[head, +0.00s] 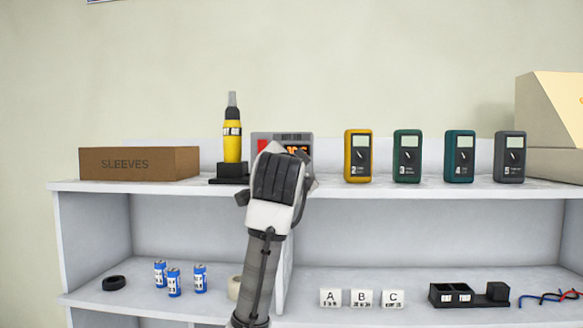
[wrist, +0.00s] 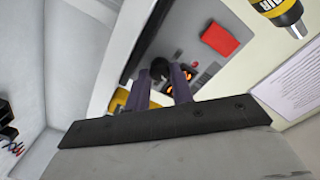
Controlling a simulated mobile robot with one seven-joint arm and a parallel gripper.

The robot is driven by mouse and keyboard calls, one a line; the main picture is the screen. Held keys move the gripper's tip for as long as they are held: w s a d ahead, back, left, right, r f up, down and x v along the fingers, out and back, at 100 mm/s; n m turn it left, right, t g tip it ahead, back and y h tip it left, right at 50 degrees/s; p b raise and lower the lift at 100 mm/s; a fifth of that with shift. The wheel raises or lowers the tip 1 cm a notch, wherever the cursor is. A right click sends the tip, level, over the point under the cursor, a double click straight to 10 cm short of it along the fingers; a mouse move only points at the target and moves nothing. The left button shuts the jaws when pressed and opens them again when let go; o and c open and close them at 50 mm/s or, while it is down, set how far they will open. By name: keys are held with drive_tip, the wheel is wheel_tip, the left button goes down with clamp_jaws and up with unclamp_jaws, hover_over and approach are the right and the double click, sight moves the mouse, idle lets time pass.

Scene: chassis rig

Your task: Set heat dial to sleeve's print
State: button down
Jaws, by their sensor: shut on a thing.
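A grey heat control unit (head: 306,138) with a lit orange display stands on the top shelf, mostly hidden behind my arm. In the wrist view its panel shows a red patch (wrist: 220,40), the orange display (wrist: 205,76) and a dark round heat dial (wrist: 159,67). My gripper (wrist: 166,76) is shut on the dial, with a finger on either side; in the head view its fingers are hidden. The dial's marks and the display's full reading cannot be read. A brown box (head: 138,164) marked SLEEVES stands at the left; no sleeve's print is legible.
A yellow hot-air tool (head: 232,143) stands upright close left of the unit. Yellow (head: 357,157), green (head: 407,157), teal (head: 459,157) and grey (head: 509,157) meters stand to the right. Below are blue cylinders (head: 174,281), lettered blocks (head: 361,298) and a black holder (head: 468,294).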

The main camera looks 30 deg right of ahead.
drive_tip(key=shift+m, duration=0.4)
drive_tip(key=c, duration=1.5)
unclamp_jaws()
drive_tip(key=shift+s, duration=0.1)
drive_tip(key=b+v, duration=0.5)
drive_tip(key=v, duration=0.8)
drive_tip(key=shift+s+a, duration=0.2)
drive_tip(key=shift+s, duration=0.15)
